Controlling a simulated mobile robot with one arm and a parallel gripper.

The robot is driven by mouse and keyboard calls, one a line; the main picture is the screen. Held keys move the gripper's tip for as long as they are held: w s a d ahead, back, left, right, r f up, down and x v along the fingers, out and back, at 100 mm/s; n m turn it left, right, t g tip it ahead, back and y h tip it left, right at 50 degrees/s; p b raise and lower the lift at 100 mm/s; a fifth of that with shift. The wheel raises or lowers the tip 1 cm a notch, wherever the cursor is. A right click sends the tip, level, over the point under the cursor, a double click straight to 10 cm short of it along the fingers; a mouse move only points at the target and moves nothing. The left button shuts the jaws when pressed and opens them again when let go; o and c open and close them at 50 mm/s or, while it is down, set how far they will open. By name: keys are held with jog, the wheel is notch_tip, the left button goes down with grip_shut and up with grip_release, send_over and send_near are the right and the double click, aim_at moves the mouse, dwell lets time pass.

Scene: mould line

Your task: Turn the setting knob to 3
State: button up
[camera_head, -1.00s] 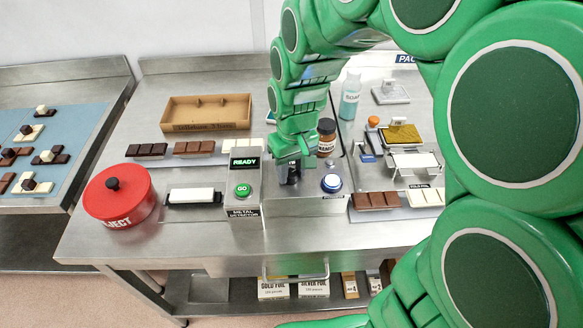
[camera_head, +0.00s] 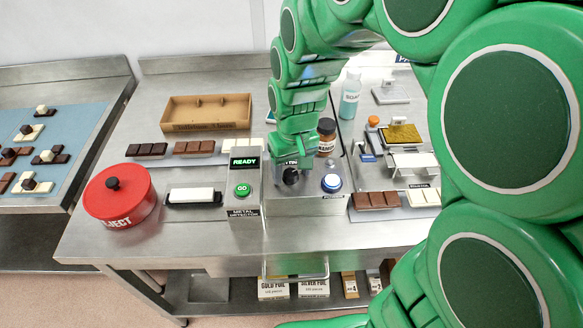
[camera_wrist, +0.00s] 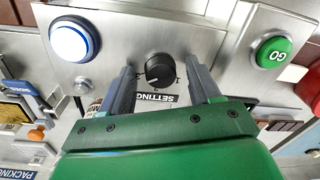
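The setting knob (camera_wrist: 160,69) is a round black dial with a white pointer mark on the sloped metal panel (camera_wrist: 130,25). Its label "SETTING" shows upside down in the wrist view. In the head view the knob (camera_head: 291,176) shows just below my gripper. The numbers around it are too small to read surely, so its setting cannot be told. My gripper (camera_wrist: 163,80) is open, with one grey finger on each side of the knob and gaps to both. The fingers seem apart from it; their height above the panel is unclear.
A blue-white lit button (camera_head: 331,183) sits right of the knob on the same panel. The metal detector with its green GO button (camera_head: 243,190) and READY display stands left. A brown jar (camera_head: 326,138) stands behind. A red reject tub (camera_head: 120,195) stands at the left.

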aim_at(293, 173)
jog(key=shift+r, duration=0.1)
jog(key=r, duration=0.7)
jog(key=shift+d+r, duration=0.2)
jog(key=shift+r, duration=0.1)
